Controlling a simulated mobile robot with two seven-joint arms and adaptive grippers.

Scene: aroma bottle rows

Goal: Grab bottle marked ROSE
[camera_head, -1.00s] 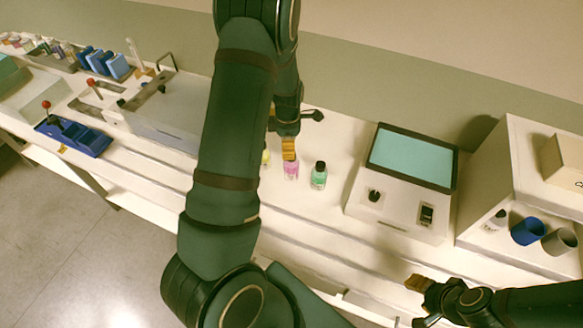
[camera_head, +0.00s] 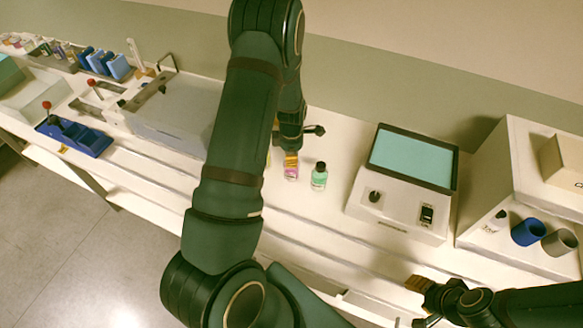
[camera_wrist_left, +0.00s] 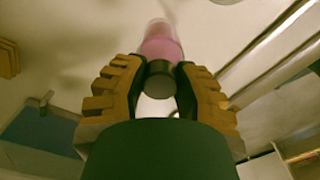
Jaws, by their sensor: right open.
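A small pink bottle (camera_head: 291,174) stands on the white bench, its upper part hidden by my left gripper (camera_head: 291,158). No label can be read, so I cannot tell whether it is marked ROSE. In the left wrist view the pink bottle (camera_wrist_left: 160,42) has a dark cap between the fingertips of my left gripper (camera_wrist_left: 160,78). The fingers are very close to the cap on both sides; I cannot tell whether they grip it. A green bottle (camera_head: 319,178) with a black cap stands just to the right. My right gripper (camera_head: 416,284) is open and empty near the bench's front edge.
A white device with a teal screen (camera_head: 411,157) stands right of the bottles. Further right are a blue cup (camera_head: 528,232) and a grey cup (camera_head: 559,242). A blue tray (camera_head: 73,139) lies at the left. My left arm covers the bench left of the bottles.

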